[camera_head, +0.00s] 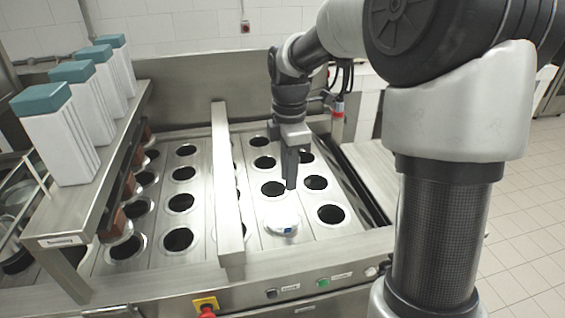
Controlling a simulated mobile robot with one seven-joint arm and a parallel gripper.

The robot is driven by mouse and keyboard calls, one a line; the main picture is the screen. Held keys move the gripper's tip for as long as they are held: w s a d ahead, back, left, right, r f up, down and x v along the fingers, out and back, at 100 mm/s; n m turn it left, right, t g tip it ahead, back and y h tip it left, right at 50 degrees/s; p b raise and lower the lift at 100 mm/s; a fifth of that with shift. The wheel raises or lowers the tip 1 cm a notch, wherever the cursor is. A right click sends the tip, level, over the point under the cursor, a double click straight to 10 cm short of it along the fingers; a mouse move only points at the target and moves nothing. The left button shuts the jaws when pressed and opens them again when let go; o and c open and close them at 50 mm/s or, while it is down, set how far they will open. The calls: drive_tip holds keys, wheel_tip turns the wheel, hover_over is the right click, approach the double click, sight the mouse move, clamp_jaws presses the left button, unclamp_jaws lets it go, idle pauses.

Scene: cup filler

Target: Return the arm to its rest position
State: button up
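My arm (445,215) rises at the right and reaches over the steel cup filler. My gripper (290,185) points down above the right half of the filler, over the rows of round holes. Its fingers look close together, but I cannot tell whether they are open or shut. I see nothing between them. A white round cup or lid (281,222) sits in one hole in front of the gripper and looks apart from it.
Several open holes (331,214) lie around the gripper. A raised steel bar (228,190) runs front to back on its left. White dispensers with teal lids (62,135) stand on a shelf (70,212) at the left. A red and yellow emergency button (206,306) is on the front.

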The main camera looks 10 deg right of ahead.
drive_tip(key=s+r+m+t, duration=0.1)
drive_tip(key=s+r+m, duration=0.2)
drive_tip(key=s+m, duration=0.3)
drive_tip(key=s+r+m+t, duration=0.2)
drive_tip(key=s+r+m, duration=0.1)
drive_tip(key=s+m, duration=0.3)
drive_tip(key=s+r+m+t+p, duration=0.1)
drive_tip(key=s+r+m+t, duration=0.1)
drive_tip(key=s+r+m, duration=0.2)
drive_tip(key=s+m, duration=0.2)
drive_tip(key=s, duration=0.2)
drive_tip(key=shift+s, duration=0.3)
